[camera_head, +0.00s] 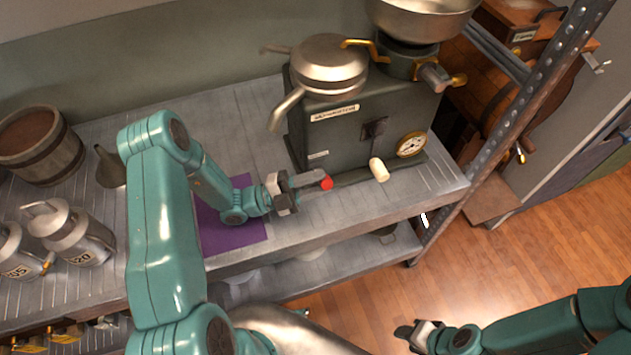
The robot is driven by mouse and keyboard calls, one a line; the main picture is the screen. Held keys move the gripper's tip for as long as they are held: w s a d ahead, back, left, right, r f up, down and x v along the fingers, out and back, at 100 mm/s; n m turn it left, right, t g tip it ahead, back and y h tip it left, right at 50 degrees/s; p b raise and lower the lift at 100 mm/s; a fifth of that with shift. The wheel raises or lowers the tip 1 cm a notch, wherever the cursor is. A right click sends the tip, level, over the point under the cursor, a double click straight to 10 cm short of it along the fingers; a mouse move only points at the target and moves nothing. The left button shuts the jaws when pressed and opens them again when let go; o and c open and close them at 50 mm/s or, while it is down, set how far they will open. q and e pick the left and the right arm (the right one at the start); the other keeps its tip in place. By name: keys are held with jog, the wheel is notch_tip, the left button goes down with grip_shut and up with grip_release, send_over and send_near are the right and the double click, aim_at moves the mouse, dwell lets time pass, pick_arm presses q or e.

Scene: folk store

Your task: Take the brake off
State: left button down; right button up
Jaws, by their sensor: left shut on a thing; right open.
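The dark green machine (345,135) stands on the metal shelf, with a steel bowl and spout on top. A small red knob (327,183), which may be the brake's end, shows low at the machine's front. My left gripper (312,180) is shut on the red knob, close to the machine's base. Its fingers hide most of the knob and whatever it is attached to. A cream crank handle (379,170) and a brass dial (411,144) are to the right. My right gripper (405,332) is open and empty, low in the view, away from the shelf.
A purple mat (226,240) lies under my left wrist. Metal cans (75,235), a funnel (110,167) and a wooden bucket (38,145) stand at left. A perforated metal post (520,105) rises at right. The wooden floor (530,240) is clear.

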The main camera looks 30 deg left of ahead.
pick_arm(q)
jog(key=shift+w+a, duration=0.1)
jog(key=shift+a, duration=0.05)
jog(key=c, duration=1.1)
grip_release()
